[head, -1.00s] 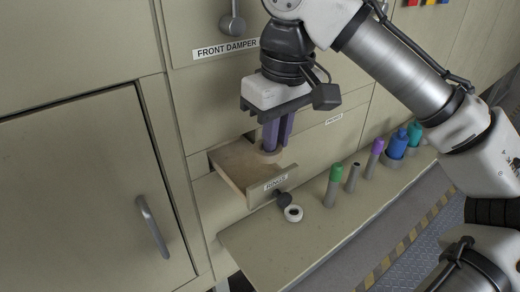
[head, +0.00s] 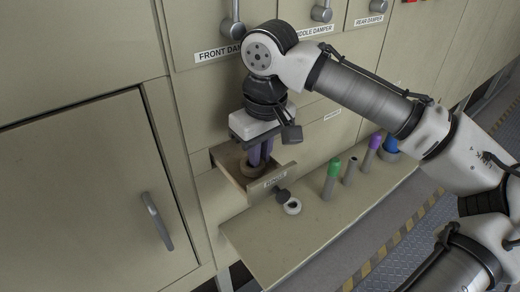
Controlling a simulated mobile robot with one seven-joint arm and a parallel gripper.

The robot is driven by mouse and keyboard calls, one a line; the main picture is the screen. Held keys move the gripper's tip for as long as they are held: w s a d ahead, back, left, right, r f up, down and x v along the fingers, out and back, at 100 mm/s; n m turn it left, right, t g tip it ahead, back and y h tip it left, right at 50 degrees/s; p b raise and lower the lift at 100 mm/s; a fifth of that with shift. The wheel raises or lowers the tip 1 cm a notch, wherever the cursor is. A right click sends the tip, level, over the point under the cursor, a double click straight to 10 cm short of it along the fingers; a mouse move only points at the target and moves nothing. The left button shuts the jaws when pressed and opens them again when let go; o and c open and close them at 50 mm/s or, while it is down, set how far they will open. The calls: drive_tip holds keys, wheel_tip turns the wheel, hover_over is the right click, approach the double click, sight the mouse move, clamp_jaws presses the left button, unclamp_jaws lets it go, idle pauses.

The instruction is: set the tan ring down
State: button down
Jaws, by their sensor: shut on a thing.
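My gripper (head: 259,158) points down into an open drawer (head: 226,163) in the cabinet front. Its purple fingers are shut on the tan ring (head: 251,168), which shows at the fingertips inside the drawer. The fingers and the drawer front partly hide the ring. I cannot tell whether the ring touches the drawer floor.
A labelled drawer front with a dark knob (head: 282,196) faces the ledge (head: 262,238). On the ledge are a white ring (head: 292,207), a green-topped cylinder (head: 333,172), a grey tube (head: 350,172), a purple-topped cylinder (head: 372,150) and a blue bottle (head: 391,146). Damper levers hang above.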

sight(264, 163)
drive_tip(key=shift+f, duration=0.15)
drive_tip(key=c, duration=1.7)
unclamp_jaws()
wheel_tip(264, 163, up, 12)
drive_tip(key=b, duration=0.1)
drive_tip(key=shift+s+d+b, duration=0.3)
drive_tip(key=shift+s+d, duration=0.1)
drive_tip(key=shift+s, duration=0.05)
